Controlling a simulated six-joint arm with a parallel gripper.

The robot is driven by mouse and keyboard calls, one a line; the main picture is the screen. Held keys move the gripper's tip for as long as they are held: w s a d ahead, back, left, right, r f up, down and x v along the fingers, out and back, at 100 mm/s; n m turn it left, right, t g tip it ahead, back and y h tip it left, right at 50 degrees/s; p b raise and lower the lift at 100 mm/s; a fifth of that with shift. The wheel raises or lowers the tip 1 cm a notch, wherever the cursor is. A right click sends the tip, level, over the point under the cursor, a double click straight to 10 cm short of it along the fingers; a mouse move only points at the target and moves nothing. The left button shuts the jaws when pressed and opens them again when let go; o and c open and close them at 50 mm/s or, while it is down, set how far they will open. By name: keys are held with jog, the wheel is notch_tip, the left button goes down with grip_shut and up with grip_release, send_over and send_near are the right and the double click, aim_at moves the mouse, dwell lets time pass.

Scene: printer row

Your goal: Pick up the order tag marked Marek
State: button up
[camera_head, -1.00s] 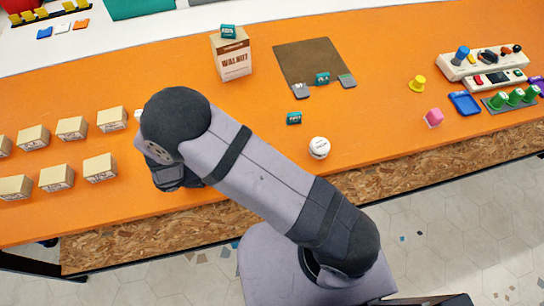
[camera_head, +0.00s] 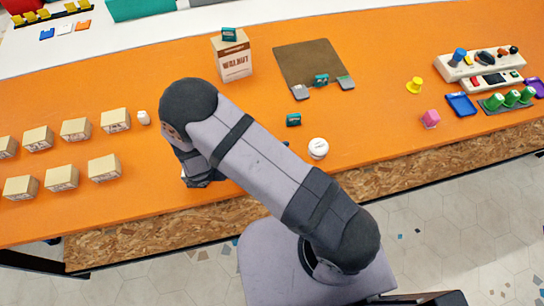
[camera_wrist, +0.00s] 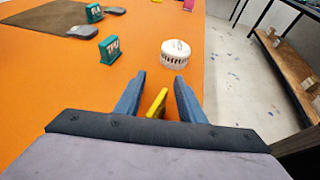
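Three teal tags with pale lettering show in the head view. One tag (camera_head: 293,119) stands on the orange table, one (camera_head: 321,80) on the brown mat, and one (camera_head: 229,34) on top of the Walnut box. The table tag (camera_wrist: 110,50) and the mat tag (camera_wrist: 94,12) also show in the wrist view. I cannot read Marek on any of them. My gripper (camera_wrist: 157,98) is open, with a yellow piece (camera_wrist: 157,104) showing between its fingers, apart from both. What the yellow piece is, I cannot tell. My arm hides it in the head view.
A white round lidded thing (camera_head: 318,148) stands near the table's front edge, ahead of my gripper. The Walnut box (camera_head: 236,58) stands at the back. Several small cardboard boxes (camera_head: 105,168) stand at left. A pink block (camera_head: 430,118) and a blue tray (camera_head: 461,105) lie at right.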

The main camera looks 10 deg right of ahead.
grip_shut()
jog(key=shift+r, duration=0.15)
